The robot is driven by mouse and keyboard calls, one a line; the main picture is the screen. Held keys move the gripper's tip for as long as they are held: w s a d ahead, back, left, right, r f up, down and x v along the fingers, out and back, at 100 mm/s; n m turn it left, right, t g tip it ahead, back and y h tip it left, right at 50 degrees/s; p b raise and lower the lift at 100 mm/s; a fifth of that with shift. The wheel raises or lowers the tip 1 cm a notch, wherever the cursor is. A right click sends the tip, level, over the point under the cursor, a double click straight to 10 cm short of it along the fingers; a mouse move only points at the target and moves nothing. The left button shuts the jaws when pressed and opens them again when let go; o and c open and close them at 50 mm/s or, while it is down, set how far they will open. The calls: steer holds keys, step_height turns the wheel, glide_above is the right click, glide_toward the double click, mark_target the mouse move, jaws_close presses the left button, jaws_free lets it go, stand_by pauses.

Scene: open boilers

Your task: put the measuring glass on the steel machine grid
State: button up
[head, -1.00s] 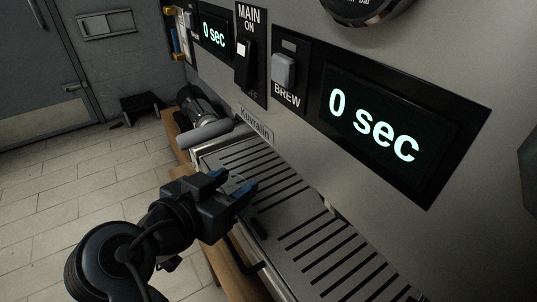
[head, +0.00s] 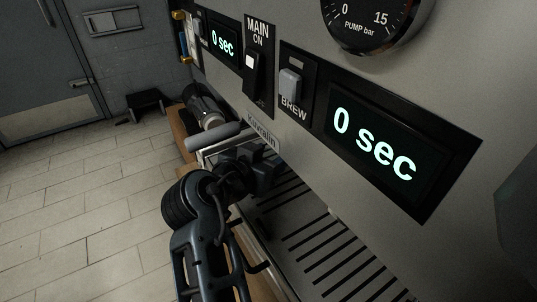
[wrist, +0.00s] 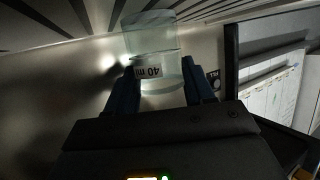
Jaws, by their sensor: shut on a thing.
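The measuring glass (wrist: 151,45) is a small clear glass marked "40 ml". In the wrist view it sits between the two fingers of my gripper (wrist: 160,85), which is shut on it. The steel machine grid (head: 325,247) is the slotted tray along the machine's front in the head view. There my gripper (head: 265,165) is over the far left part of the grid, close to the machine's front panel, and the glass is hidden. Slots (wrist: 110,14) show at the top of the wrist view, beyond the glass. I cannot tell whether the glass touches the grid.
The steel front panel (head: 300,148) rises behind the grid, with switches and two "0 sec" displays (head: 375,145). A portafilter-like grey handle (head: 213,137) sticks out left of my gripper. The near right part of the grid is clear.

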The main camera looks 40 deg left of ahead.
steer(key=shift+f, duration=0.15)
steer(key=o, duration=1.3)
steer(key=shift+s+r, duration=0.1)
steer(key=shift+r, duration=0.2)
steer(key=b+v, duration=0.1)
steer(key=v, duration=1)
steer(key=shift+s+d+r, duration=0.1)
steer(key=shift+s, duration=0.3)
